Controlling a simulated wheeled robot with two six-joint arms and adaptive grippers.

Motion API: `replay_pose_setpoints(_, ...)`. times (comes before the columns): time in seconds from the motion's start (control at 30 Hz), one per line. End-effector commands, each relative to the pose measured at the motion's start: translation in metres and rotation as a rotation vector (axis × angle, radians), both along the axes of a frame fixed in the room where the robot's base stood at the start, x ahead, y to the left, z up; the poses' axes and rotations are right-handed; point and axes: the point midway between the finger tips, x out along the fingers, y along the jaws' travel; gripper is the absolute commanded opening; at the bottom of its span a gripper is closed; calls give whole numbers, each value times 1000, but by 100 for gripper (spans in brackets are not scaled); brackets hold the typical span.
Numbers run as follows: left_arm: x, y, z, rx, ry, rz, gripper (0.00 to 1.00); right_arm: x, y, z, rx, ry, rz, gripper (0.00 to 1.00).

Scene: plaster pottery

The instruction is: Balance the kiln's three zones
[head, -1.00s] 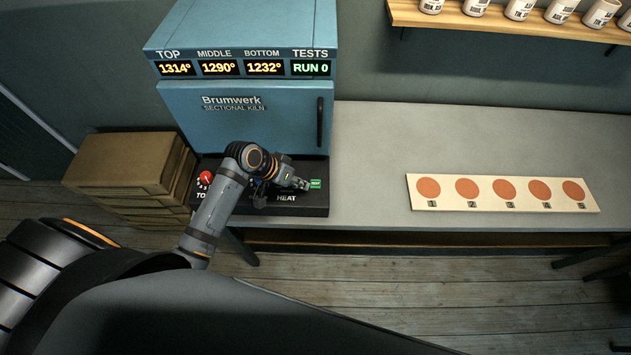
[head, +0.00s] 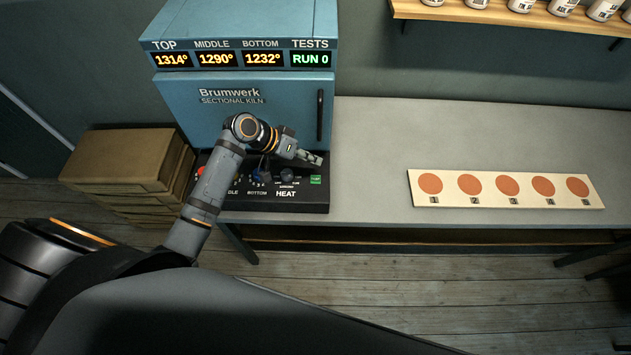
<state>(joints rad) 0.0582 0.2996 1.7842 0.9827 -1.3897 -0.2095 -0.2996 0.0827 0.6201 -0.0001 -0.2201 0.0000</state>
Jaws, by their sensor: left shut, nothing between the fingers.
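The blue kiln (head: 245,120) stands at the back left of the bench, door closed. Its display (head: 240,60) reads TOP 1314°, MIDDLE 1290°, BOTTOM 1232° and TESTS RUN 0. In front is a black control panel (head: 300,203) with a red knob (head: 200,171) at the left, a blue bottom knob (head: 257,175), a dark heat knob (head: 287,175) and a green button (head: 316,179) at the right. My arm covers the middle knob. My left gripper (head: 318,160) is shut and empty, above the panel's right end near the green button. My right gripper is not in view.
A board with several numbered orange discs (head: 507,183) lies on the grey bench (head: 400,135) to the right. Stacked brown boxes (head: 125,160) stand left of the kiln. A wooden shelf (head: 520,17) with white jars is at the top right. The bench between kiln and board is clear.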

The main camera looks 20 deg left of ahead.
Motion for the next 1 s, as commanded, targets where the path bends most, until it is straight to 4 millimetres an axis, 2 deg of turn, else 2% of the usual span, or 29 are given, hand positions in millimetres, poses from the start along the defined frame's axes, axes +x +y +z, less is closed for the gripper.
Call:
replay_pose_setpoints(0.03,0,0,-15,0,0,0,0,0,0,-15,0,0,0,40)
replay_pose_setpoints(0.27,0,0,-49,1,0,1,0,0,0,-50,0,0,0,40)
replay_pose_setpoints(0.5,0,0,-66,1,0,1,0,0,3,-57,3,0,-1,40)
replay_pose_setpoints(1.0,0,0,-65,0,0,0,0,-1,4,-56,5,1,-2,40)
